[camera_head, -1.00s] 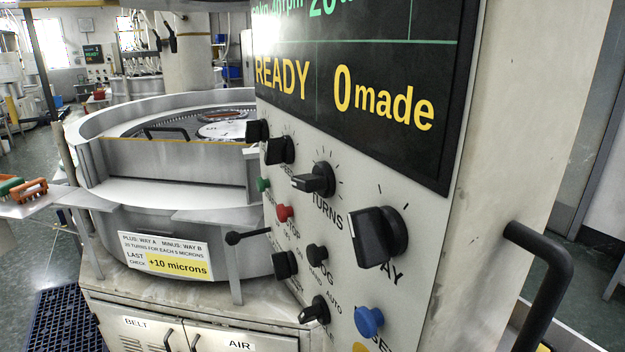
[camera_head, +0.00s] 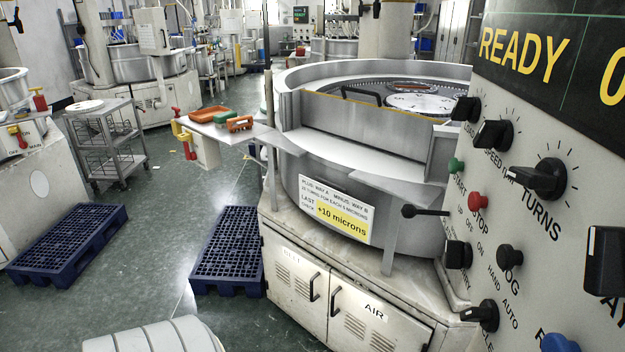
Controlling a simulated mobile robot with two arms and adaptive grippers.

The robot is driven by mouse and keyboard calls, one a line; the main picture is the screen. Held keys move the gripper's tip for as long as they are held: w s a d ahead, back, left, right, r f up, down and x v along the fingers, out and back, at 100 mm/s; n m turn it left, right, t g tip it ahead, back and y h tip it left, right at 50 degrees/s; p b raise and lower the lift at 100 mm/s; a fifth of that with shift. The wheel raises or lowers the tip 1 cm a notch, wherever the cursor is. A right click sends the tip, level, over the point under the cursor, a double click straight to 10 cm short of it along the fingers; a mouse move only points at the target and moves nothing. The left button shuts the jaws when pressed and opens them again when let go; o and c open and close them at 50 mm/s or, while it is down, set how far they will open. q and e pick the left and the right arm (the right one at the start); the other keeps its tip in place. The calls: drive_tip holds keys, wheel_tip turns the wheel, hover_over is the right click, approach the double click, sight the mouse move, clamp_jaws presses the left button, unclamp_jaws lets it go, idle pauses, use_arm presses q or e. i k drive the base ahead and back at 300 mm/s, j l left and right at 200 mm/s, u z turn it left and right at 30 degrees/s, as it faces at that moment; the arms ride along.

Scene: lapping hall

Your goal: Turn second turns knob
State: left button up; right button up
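The control panel fills the right of the head view. The black TURNS knob (camera_head: 540,180) sits on it, right of the SPEED knob (camera_head: 492,134), with tick marks around it. The black WAY knob (camera_head: 603,262) is partly cut off at the right edge. The display (camera_head: 550,50) reads READY, with part of a 0 beside it. A sign (camera_head: 336,210) on the machine reads PLUS: WAY A, MINUS: WAY B, what looks like 10 turns for each 5 microns, and last check +10 microns. Neither of my grippers is in view.
A black lever (camera_head: 424,211), a green button (camera_head: 456,165) and a red button (camera_head: 478,202) are left of the TURNS knob. The round lapping machine (camera_head: 300,165) stands beside the panel. Blue pallets (camera_head: 228,250) lie on the floor; green floor is open between them.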

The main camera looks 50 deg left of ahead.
sight(548, 178)
drive_tip(key=u, duration=1.55)
drive_tip(key=k+l+z, duration=0.25)
drive_tip(key=l+z, duration=0.55)
drive_tip(key=k+l, duration=0.05)
drive_tip(key=l, duration=0.05)
